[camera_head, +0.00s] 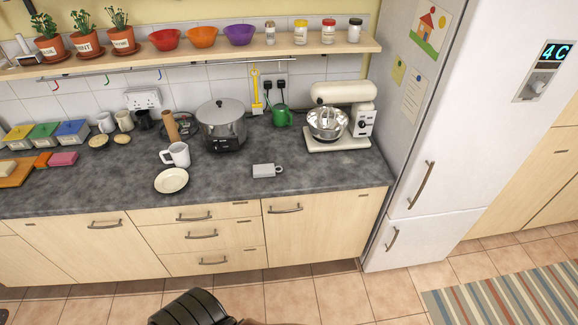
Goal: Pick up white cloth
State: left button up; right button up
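I cannot make out a white cloth anywhere in the head view. Neither of my grippers can be made out in this view.
A shelf (270,47) with bowls, plants and jars hangs above. A white fridge (465,120) bounds the counter at right. The counter's front right is clear.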

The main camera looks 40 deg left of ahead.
aim_at(262, 171)
jog(key=z, duration=0.2)
jog(key=i, duration=0.95)
jog(key=u, duration=0.05)
